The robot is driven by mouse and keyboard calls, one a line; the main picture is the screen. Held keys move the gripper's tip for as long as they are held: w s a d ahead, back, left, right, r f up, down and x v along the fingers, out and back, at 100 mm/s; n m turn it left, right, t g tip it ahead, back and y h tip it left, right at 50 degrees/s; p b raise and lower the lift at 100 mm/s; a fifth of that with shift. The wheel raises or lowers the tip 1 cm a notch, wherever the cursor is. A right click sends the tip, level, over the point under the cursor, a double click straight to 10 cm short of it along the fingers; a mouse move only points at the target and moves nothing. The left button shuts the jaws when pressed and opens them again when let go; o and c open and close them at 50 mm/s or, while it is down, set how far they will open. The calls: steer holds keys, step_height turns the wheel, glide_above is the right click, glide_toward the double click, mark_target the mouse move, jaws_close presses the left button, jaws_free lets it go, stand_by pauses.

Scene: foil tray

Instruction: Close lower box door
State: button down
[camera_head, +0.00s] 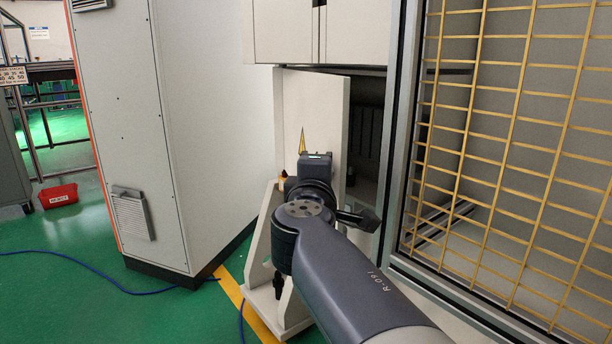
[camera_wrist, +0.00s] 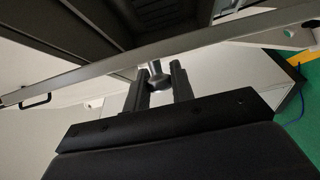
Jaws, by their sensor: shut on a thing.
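The lower box door (camera_head: 312,105) is a cream panel with a yellow warning triangle, standing swung open below the upper cabinet. In the wrist view its pale edge (camera_wrist: 235,34) runs diagonally across the picture. My gripper (camera_wrist: 157,76) is at the door, with its two dark fingers on either side of a small metal knob (camera_wrist: 157,84) and shut on it. In the head view my arm hides the fingers and the knob. The dark box opening (camera_head: 366,128) shows to the right of the door.
A tall grey cabinet (camera_head: 215,120) stands left of the door. A yellow mesh guard (camera_head: 520,130) in a grey frame stands to the right. A cream bracket stand (camera_head: 262,265) is on the floor below. A blue cable (camera_head: 95,270) crosses the green floor.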

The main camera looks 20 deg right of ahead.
steer(key=shift+d, duration=0.2)
steer(key=c, duration=1.3)
jaws_free()
